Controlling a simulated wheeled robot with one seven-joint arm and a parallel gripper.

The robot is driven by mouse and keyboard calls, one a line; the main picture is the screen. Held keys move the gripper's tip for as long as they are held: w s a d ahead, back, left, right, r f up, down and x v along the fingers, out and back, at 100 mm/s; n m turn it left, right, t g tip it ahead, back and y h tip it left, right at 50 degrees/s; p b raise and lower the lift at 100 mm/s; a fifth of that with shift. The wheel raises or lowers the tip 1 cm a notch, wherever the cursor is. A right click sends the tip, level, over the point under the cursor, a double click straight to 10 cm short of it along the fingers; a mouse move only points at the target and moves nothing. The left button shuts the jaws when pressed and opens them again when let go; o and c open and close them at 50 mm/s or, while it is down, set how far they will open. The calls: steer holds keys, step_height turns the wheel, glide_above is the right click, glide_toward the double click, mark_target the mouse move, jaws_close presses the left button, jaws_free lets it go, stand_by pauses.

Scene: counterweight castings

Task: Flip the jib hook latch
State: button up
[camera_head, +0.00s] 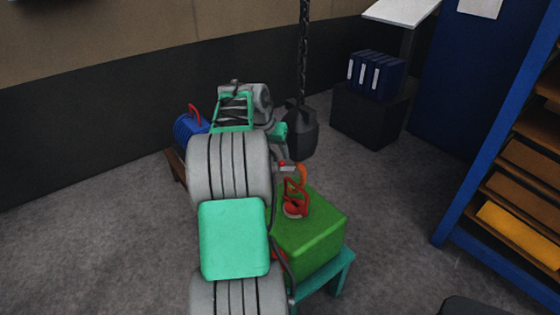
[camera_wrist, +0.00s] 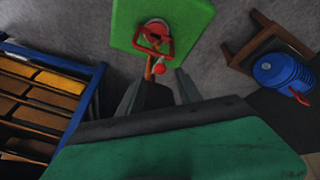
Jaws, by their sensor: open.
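The jib hook (camera_head: 301,171) is orange and hangs under a dark block (camera_head: 301,137) on a chain. In the wrist view a strip of the orange hook (camera_wrist: 149,68) shows, with a small red knob (camera_wrist: 159,69) beside it, which looks like the latch. A green casting (camera_head: 318,238) carries a red lifting ring (camera_head: 295,197); the hook is at the ring's top, and whether it passes through is unclear. My gripper (camera_wrist: 160,82) is open, its fingers on either side of the knob, with no clear contact. In the head view my arm hides most of the gripper.
The green casting stands on a teal stand (camera_head: 343,270). A blue casting (camera_head: 188,126) with a red ring sits on a brown stool (camera_head: 176,164) behind my arm. A blue shelf rack (camera_head: 492,130) stands right; a black box (camera_head: 372,117) holds binders. The floor between is clear.

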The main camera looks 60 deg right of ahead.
mark_target(282, 162)
steer(key=x, duration=0.4)
steer(key=shift+d+f, duration=0.15)
steer(key=shift+f, duration=0.25)
steer(key=shift+c, duration=0.3)
jaws_close()
stand_by(0.6)
steer(key=shift+d, duration=0.1)
